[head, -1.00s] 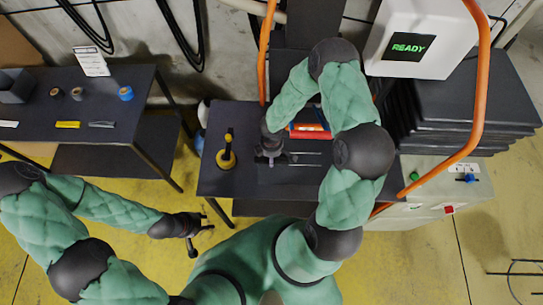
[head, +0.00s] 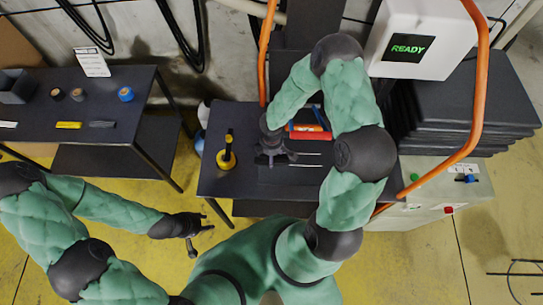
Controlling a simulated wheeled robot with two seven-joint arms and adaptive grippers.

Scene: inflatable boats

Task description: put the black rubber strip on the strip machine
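A machine with a white READY screen box (head: 416,46) and orange tubes stands at the right. A dark table (head: 225,188) is in front of it. My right gripper (head: 274,160) is low over this table, its fingers spread, with nothing clearly seen between them. Two thin pale lines (head: 306,153) show just right of it. I cannot make out a black rubber strip against the dark tabletop. My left gripper (head: 203,233) is open and empty over the yellow floor, left of the table.
A red and blue item (head: 309,131) lies behind my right gripper, and a yellow-based tool (head: 227,158) stands left. The left table (head: 90,150) holds tape rolls and small tools, including a yellow one (head: 68,125). Black sheets (head: 465,95) are stacked at the right.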

